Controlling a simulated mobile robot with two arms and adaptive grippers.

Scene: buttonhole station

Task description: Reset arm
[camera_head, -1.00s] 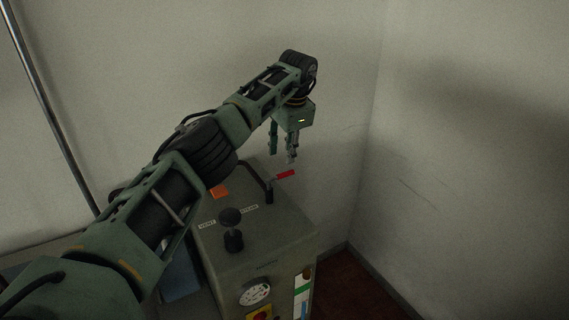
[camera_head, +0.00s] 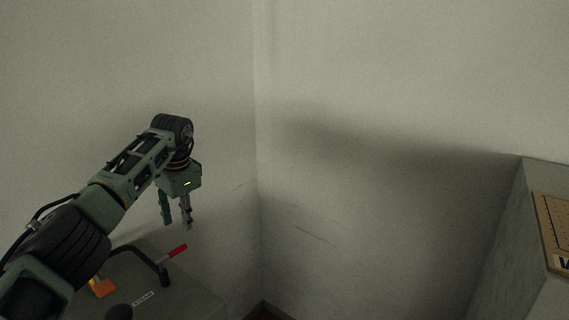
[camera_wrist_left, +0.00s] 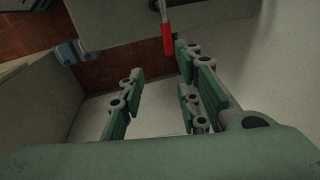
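My left arm comes in from the left in the head view. Its gripper (camera_head: 177,222) hangs with fingers pointing down, above the back of the grey-green machine and just above the red-handled lever (camera_head: 178,250). In the left wrist view the gripper's green fingers (camera_wrist_left: 160,88) stand apart with nothing between them. The lever's red grip (camera_wrist_left: 168,40) shows there beyond the fingertips, apart from them. My right gripper is not in view.
The machine top (camera_head: 190,292) carries an orange piece (camera_head: 102,288), a black knob (camera_head: 119,312) and a "STEAM" label (camera_head: 143,298). Walls meet in a corner behind it. A grey cabinet with a tan perforated panel (camera_head: 556,225) stands at right.

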